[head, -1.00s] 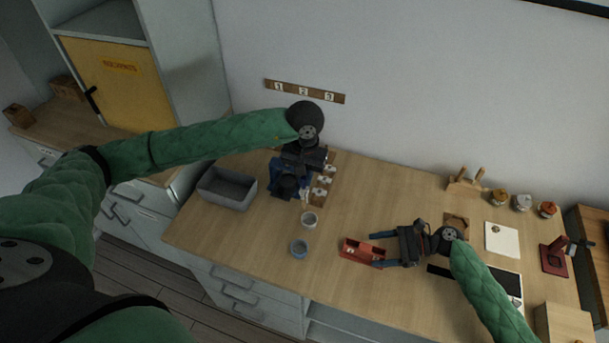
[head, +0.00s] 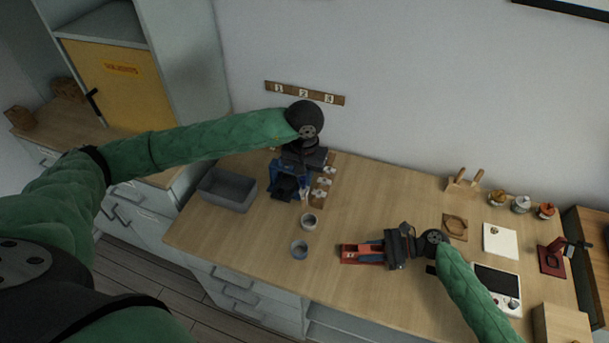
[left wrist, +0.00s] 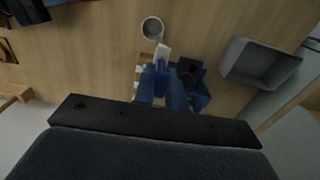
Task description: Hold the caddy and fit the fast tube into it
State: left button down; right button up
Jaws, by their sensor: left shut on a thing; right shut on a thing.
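The red caddy (head: 345,260) lies on the table at centre right. My right gripper (head: 369,251) is shut on the caddy, with its blue fingers reaching over it from the right. My left gripper (head: 303,187) is above the table, beside a blue rack (head: 277,186). In the left wrist view my left gripper (left wrist: 163,88) is shut on a slim tube with a pale end (left wrist: 162,52). The rest of the tube is hidden between the fingers. I cannot read any marking on it.
A grey bin (head: 228,188) is at the left.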

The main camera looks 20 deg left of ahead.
pick_arm(q)
jog(key=shift+d, duration=0.1)
jog(key=s+d+r+n, duration=0.1)
jog(key=s+d+n, duration=0.2)
jog(key=d+n, duration=0.65)
jog(key=s+d+r+n, duration=0.1)
jog(key=s+d+n, duration=0.3)
jog(key=d+n, duration=0.55)
jog(key=shift+a+f+n, duration=0.35)
jog(key=shift+f+n, duration=0.05)
jog(key=shift+f, duration=0.3)
jog(key=shift+a+f+n, duration=0.4)
jog(key=shift+f, duration=0.3)
jog(key=shift+a+f+n, duration=0.35)
jog(key=shift+f+n, duration=0.05)
jog(key=shift+f, duration=0.3)
jog(key=shift+f, duration=2)
dwell(1.9)
